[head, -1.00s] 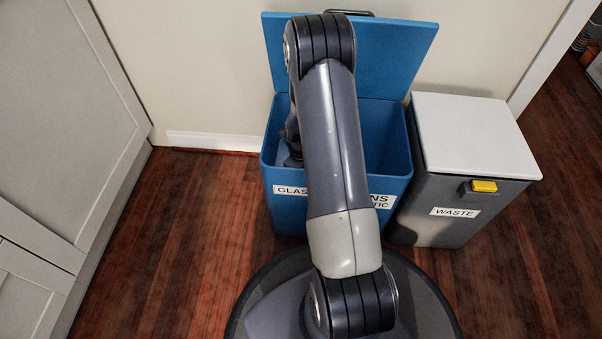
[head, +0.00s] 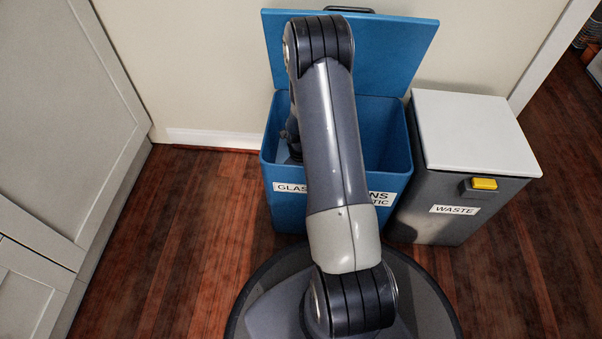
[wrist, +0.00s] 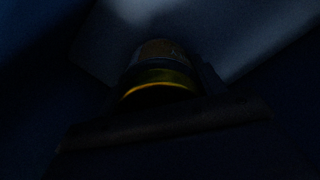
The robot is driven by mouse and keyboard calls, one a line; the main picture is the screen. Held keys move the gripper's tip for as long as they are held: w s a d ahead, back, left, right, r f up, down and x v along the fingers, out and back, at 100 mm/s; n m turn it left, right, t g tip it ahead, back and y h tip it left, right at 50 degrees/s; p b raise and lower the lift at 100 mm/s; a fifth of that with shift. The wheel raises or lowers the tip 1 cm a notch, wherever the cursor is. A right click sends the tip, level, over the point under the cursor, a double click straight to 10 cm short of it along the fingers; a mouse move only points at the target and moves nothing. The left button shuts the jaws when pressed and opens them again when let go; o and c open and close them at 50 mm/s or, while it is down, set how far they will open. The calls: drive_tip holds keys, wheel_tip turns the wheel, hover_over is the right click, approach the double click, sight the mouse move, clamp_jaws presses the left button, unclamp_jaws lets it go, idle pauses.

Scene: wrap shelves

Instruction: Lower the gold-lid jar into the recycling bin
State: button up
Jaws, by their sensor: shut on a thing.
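The blue recycling bin (head: 396,145) stands open against the wall, its lid (head: 400,50) raised behind it. Its front label is partly hidden by my arm, with "GLAS" and "TIC" showing. My arm reaches down into the left part of the bin. In the dark wrist view, the jar (wrist: 155,52) shows dimly with a gold band at its lid (wrist: 160,88). My gripper (wrist: 165,110) is shut on the jar near this lid. The jar and gripper are hidden by my arm and the bin in the head view. I cannot tell whether the jar touches the bin floor.
A grey waste bin (head: 455,215) with a closed white lid (head: 475,132) and yellow latch stands close to the right of the blue bin. A pale cabinet (head: 70,110) is at the left. Wooden floor (head: 200,230) between cabinet and bin is clear.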

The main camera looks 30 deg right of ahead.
drive_tip(key=o, duration=1.1)
drive_tip(key=shift+o, duration=0.2)
wheel_tip(320, 180, up, 11)
drive_tip(key=p, duration=0.5)
drive_tip(key=shift+f, duration=0.1)
drive_tip(key=shift+f, duration=0.1)
wheel_tip(320, 180, down, 11)
drive_tip(key=b, duration=0.5)
drive_tip(key=shift+r, duration=0.5)
drive_tip(key=shift+f, duration=0.15)
